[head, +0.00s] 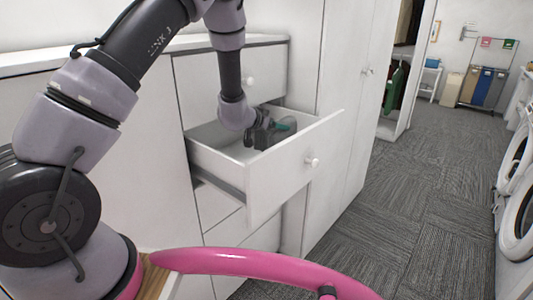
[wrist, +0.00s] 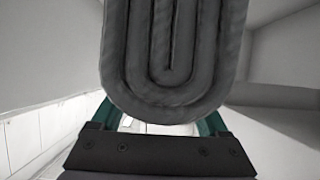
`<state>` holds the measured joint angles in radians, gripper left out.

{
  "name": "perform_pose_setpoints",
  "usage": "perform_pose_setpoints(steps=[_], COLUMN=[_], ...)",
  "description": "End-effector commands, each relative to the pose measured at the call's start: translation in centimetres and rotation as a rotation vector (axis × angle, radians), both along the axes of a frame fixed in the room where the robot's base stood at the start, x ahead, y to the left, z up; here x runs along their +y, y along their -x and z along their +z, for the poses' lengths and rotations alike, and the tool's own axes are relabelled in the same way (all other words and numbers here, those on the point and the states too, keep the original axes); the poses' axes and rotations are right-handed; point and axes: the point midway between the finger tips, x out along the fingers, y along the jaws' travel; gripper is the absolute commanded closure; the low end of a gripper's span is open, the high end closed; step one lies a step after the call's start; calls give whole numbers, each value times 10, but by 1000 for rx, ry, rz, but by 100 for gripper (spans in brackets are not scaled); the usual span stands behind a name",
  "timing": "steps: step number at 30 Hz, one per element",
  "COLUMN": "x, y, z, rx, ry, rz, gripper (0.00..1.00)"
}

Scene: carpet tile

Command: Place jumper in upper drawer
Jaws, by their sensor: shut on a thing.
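The jumper shows in the wrist view as a dark grey bundle (wrist: 172,60) folded in rounded layers. My gripper (wrist: 160,124) is shut on its near end, with a teal finger on each side. In the head view my gripper (head: 268,131) is inside the open white drawer (head: 285,175), pointing down and to the right. The grey jumper is mostly hidden there by the gripper and wrist. I cannot tell whether it touches the drawer floor. The open drawer has a round knob and sits below a closed drawer front (head: 215,85).
More closed fronts (head: 222,235) lie below the open drawer. Tall white cabinet doors (head: 345,100) stand right beside it. A pink curved bar (head: 260,262) crosses the lower foreground. Carpeted floor (head: 430,190) is clear to the right, with washing machines (head: 515,190) at the far right edge.

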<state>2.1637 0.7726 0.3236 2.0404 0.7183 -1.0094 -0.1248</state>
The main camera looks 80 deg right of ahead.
Motion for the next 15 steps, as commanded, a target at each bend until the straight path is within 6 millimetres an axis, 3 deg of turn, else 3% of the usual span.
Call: perform_pose_setpoints(steps=[3, 15], x=[1, 0], y=[1, 1], z=[-24, -71], rx=[-2, -2], ry=[-3, -1], rz=[-2, -3], gripper=[100, 100])
